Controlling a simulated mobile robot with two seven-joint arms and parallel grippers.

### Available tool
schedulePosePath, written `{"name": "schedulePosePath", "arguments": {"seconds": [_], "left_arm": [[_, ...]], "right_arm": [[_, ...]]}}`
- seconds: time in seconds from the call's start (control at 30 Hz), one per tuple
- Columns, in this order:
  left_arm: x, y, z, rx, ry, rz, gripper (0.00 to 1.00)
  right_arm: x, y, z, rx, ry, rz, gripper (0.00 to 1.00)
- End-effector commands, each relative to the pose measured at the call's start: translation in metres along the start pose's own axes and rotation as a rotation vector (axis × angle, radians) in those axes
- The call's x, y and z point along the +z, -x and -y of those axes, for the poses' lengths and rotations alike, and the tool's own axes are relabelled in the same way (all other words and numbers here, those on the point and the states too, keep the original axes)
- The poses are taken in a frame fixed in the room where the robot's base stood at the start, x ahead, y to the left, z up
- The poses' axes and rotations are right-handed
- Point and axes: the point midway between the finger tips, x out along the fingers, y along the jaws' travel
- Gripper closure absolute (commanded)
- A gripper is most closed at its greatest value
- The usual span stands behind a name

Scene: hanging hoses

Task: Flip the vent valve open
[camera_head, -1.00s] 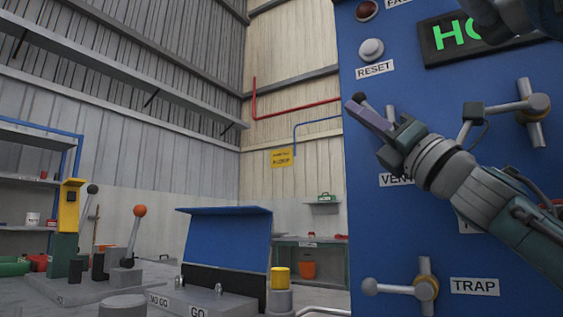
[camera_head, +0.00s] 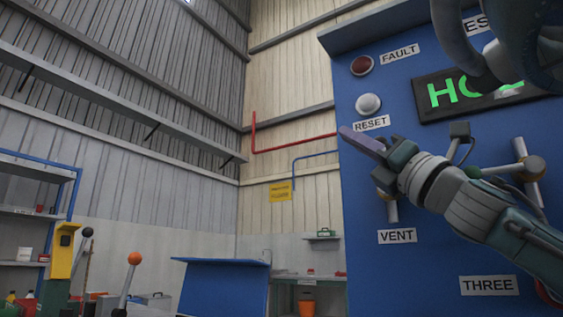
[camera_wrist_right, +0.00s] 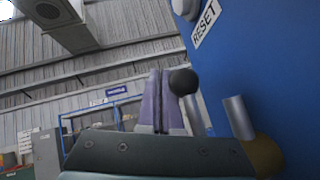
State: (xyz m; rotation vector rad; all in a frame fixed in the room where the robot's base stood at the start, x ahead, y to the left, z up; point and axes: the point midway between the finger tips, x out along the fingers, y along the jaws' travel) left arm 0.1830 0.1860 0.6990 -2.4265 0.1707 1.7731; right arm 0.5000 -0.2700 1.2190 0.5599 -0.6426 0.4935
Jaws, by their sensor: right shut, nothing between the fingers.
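The vent valve is on the blue panel above the VENT label (camera_head: 397,236). In the head view my right gripper (camera_head: 362,141) covers most of it, and only its metal bar (camera_head: 391,210) shows below. In the right wrist view the valve's lever has a black ball knob (camera_wrist_right: 183,82) on a metal rod, with a brass hub (camera_wrist_right: 263,155) and a metal bar (camera_wrist_right: 238,117) at right. My right gripper's purple fingers (camera_wrist_right: 160,100) are shut and empty, just left of the knob. I cannot tell whether they touch it. My left gripper is not in view.
Above are the RESET button (camera_head: 368,104), FAULT lamp (camera_head: 362,65) and green display (camera_head: 480,93), partly covered by a grey part. Another valve (camera_head: 526,172) is at right. Levers with an orange knob (camera_head: 134,258) and dark knob stand at lower left.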

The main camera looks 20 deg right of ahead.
Motion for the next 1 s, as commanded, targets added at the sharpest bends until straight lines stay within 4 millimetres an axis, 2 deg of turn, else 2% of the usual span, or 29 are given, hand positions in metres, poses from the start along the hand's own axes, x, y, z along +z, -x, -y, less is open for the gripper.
{"name": "schedulePosePath", "arguments": {"seconds": [0.03, 0.2, 0.4, 0.63, 1.0], "left_arm": [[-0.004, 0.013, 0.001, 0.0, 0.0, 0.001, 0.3], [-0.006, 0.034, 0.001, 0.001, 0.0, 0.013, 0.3], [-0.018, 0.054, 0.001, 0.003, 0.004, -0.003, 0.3], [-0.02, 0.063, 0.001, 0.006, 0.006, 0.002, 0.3], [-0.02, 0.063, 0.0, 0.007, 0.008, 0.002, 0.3]], "right_arm": [[0.026, -0.017, -0.013, 0.015, 0.011, 0.023, 1.0], [0.057, -0.047, -0.028, 0.017, 0.012, 0.028, 1.0], [0.082, -0.074, -0.04, 0.014, 0.008, 0.023, 1.0], [0.095, -0.089, -0.047, 0.012, 0.006, 0.02, 1.0], [0.095, -0.09, -0.047, 0.01, 0.004, 0.018, 1.0]]}}
